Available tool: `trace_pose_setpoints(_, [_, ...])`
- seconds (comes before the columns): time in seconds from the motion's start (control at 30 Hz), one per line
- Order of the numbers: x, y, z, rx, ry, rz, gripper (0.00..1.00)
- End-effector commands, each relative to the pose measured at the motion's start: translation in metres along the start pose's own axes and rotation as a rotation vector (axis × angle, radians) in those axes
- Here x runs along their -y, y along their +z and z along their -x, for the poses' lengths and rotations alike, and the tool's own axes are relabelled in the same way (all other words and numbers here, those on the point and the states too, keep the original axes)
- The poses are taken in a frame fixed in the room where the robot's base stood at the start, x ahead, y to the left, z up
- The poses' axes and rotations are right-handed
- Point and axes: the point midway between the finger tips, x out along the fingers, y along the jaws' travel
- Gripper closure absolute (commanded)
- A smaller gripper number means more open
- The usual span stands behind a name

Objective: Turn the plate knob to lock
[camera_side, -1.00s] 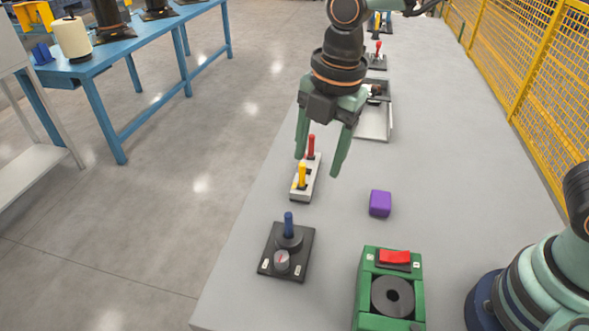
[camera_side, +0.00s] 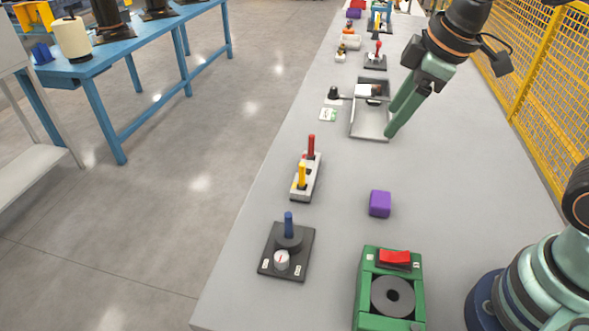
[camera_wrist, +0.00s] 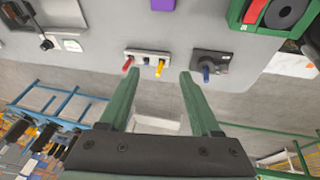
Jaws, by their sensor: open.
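A dark square plate (camera_side: 268,262) lies near the left edge of the bench in the side view. A blue upright handle (camera_side: 289,226) stands on a round black base on it, with a small pale dial (camera_side: 281,260) and small white labels beside it. The plate also shows in the wrist view (camera_wrist: 222,62), right of centre, with its blue handle (camera_wrist: 206,75). I cannot read the labels. My gripper (camera_side: 396,122) is open and empty, beside the grey tray and well away from the plate. Its two green fingers spread apart in the wrist view (camera_wrist: 160,75).
A pale strip (camera_side: 303,190) with red and yellow handles stands just beyond the plate. A purple cube (camera_side: 380,203) and a green box (camera_side: 365,292) with a red switch are to the right. The grey tray (camera_side: 369,134) and a black knob (camera_side: 333,93) are farther back.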

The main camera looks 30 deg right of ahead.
Motion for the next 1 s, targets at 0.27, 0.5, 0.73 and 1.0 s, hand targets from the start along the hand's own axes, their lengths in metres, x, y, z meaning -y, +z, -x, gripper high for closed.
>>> trace_pose_setpoints(0.27, [-0.002,0.004,0.002,-0.006,0.008,-0.053,0.36])
trace_pose_setpoints(0.5, [0.0,0.001,0.0,0.0,0.001,-0.032,0.36])
trace_pose_setpoints(0.73, [0.032,-0.039,-0.021,0.052,-0.087,0.243,0.36])
trace_pose_setpoints(1.0, [0.113,-0.094,-0.067,0.126,-0.234,0.743,0.36])
